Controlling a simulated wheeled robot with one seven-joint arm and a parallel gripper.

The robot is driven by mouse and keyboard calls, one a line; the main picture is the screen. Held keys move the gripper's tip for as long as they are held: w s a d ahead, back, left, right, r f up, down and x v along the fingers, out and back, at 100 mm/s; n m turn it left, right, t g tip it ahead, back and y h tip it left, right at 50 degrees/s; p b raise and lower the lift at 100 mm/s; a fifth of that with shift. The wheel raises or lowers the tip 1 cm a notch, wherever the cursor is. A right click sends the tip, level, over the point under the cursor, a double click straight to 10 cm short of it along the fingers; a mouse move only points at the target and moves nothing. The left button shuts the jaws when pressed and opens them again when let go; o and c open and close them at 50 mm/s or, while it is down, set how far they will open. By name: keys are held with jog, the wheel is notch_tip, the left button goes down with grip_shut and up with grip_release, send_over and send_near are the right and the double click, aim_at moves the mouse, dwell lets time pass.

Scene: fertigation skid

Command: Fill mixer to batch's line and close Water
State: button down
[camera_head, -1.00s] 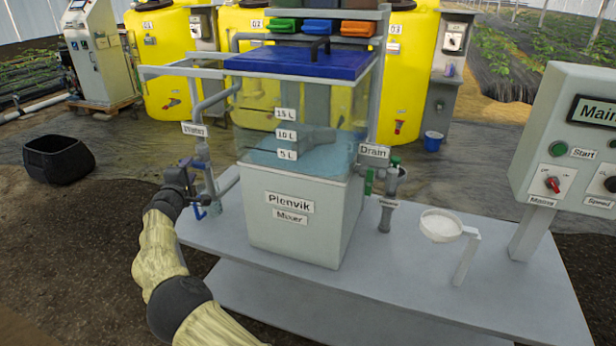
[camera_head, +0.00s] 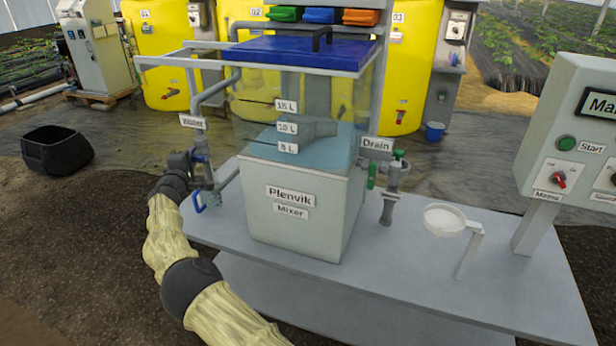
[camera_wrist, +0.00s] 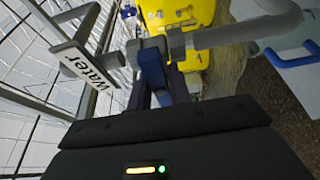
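The Plenvik mixer (camera_head: 300,215) is a pale tank with a clear upper part and a blue lid. Its marks read 5 L, 10 L and 15 L. Bluish water (camera_head: 330,150) shows around the 5 L to 10 L marks; its exact level is hard to read. The Water label (camera_head: 192,122) is on the left pipe, and also at left in the wrist view (camera_wrist: 82,68). There, the blue valve handle (camera_wrist: 152,68) stands between the dark fingers of my gripper (camera_wrist: 160,92), which appear closed on it. In the head view my gripper (camera_head: 194,160) is at this valve, partly hidden.
The Drain valve (camera_head: 397,160) with its green handle is right of the tank. A white dish (camera_head: 443,220) on a stand and the control panel (camera_head: 575,140) are further right. Another blue handle (camera_head: 200,203) hangs low at left. A black tub (camera_head: 57,150) is on the ground.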

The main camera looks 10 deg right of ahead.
dwell(0.4)
jog(key=shift+r+n+p, duration=0.25)
jog(key=shift+n+p, duration=0.05)
jog(key=shift+p, duration=0.95)
jog(key=n+g+p, duration=0.1)
jog(key=n+p, duration=0.2)
jog(key=p, duration=0.6)
jog(key=shift+d+n+g, duration=0.1)
jog(key=shift+n+g, duration=0.2)
jog(key=shift+g, duration=0.1)
jog(key=shift+f+n+p, duration=0.1)
jog(key=shift+n+p, duration=0.4)
jog(key=shift+p, duration=0.55)
jog(key=shift+f+n+g+h, duration=0.25)
jog(key=shift+n+g+h, duration=0.05)
jog(key=shift+n+g, duration=0.1)
jog(key=shift+f, duration=0.2)
dwell(3.4)
